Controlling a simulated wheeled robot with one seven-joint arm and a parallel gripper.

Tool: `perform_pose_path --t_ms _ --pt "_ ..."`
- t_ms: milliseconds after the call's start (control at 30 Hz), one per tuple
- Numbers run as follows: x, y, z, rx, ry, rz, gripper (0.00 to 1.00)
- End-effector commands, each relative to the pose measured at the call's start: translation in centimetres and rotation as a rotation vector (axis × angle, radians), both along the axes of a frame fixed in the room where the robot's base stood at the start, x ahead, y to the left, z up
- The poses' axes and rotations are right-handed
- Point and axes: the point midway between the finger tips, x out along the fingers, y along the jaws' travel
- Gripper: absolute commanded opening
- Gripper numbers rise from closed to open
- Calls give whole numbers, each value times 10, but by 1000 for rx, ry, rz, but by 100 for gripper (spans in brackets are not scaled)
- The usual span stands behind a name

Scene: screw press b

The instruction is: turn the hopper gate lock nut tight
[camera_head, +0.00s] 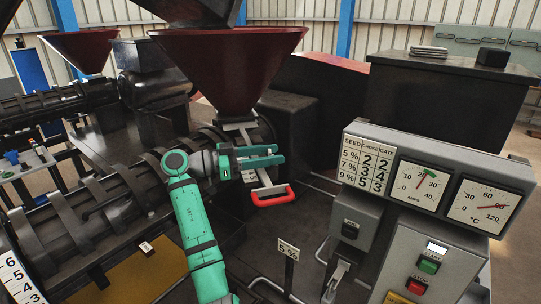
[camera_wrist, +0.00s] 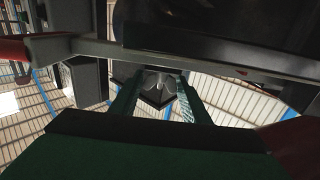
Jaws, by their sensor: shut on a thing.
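The dark red hopper (camera_head: 228,70) stands above the press barrel, with a grey neck below it. A gate with a red handle (camera_head: 272,196) sticks out under the neck. My green gripper (camera_head: 281,155) is at the neck, just above the handle, its fingers pointing right. In the wrist view my fingers (camera_wrist: 157,98) are shut on a grey, winged lock nut (camera_wrist: 158,82), which sits between their tips in front of a dark block. In the head view the nut is hidden by my fingers. How tight it is cannot be told.
A control panel with a seed, choke and gate chart (camera_head: 366,165), two dials (camera_head: 424,186) and green and red buttons (camera_head: 429,266) stands at right. A small "5 %" sign (camera_head: 288,250) stands in front. The ribbed barrel (camera_head: 90,210) runs left. A dark bar (camera_wrist: 200,52) crosses the wrist view.

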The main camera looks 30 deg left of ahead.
Motion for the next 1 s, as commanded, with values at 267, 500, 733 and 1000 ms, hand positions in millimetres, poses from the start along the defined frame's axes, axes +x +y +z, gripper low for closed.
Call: perform_pose_path --t_ms 267,500,733,1000 --pt "3 -1 -1 -1 5 -137 20" --pt "3 -2 -3 0 7 -202 20" --pt "2 -3 -3 2 7 -222 20" --pt "2 -3 -4 1 8 -225 20"
